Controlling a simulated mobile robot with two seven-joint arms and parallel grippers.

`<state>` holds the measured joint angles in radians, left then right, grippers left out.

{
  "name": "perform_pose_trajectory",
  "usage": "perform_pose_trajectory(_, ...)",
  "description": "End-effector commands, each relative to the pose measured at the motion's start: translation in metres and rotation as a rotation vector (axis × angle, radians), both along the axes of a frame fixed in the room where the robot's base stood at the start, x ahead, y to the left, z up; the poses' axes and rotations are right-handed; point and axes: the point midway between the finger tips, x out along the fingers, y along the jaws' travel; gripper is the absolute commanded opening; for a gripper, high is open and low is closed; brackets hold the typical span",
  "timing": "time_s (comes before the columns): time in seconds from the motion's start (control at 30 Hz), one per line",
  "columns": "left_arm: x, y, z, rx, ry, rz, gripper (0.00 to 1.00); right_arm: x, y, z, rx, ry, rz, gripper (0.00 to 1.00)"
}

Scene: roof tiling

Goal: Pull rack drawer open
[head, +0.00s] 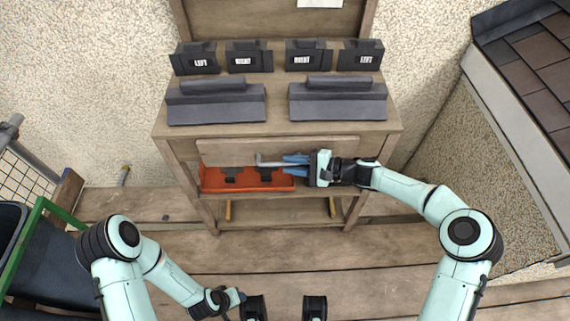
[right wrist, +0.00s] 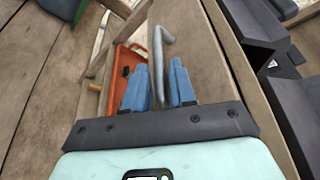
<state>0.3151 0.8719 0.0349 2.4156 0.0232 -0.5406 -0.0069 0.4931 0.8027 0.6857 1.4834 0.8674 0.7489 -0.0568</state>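The wooden rack (head: 290,131) stands against the wall. Its pale drawer front (head: 225,150) lies under the top, and I see no clear gap that shows it pulled out. A grey bar handle (head: 268,163) sits on the drawer front; it also shows in the right wrist view (right wrist: 158,62). My right gripper (head: 290,165) reaches in from the right with its blue fingers apart. In the right wrist view the handle bar runs between the fingers, with no clear contact. My left gripper (head: 239,297) is low in the head view, away from the rack; its fingers are unclear.
An orange tray (head: 213,182) with dark pieces sits below the drawer front. Dark ridge pieces (head: 215,108) and several labelled dark blocks (head: 200,62) stand on the rack. A tiled roof section (head: 530,60) is at right. Plank floor before the rack is clear.

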Motion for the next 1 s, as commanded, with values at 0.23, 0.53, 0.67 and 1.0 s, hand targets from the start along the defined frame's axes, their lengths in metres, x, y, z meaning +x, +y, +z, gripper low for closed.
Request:
perform_pose_trajectory(0.23,0.007,0.003,-0.005,0.008,-0.017,0.007,0.43,0.007,0.022,-0.006,0.000,0.000,0.000,0.25)
perform_pose_trajectory(0.53,0.007,0.004,-0.005,0.009,-0.019,0.008,0.43,0.008,0.024,-0.006,-0.001,0.000,0.000,0.25)
perform_pose_trajectory(0.67,0.007,0.003,-0.005,0.009,-0.019,0.008,0.43,0.008,0.023,-0.006,-0.001,0.000,0.000,0.00)
perform_pose_trajectory(1.0,0.007,0.003,-0.005,0.008,-0.017,0.006,0.43,0.008,0.023,-0.006,-0.001,0.000,0.000,0.00)
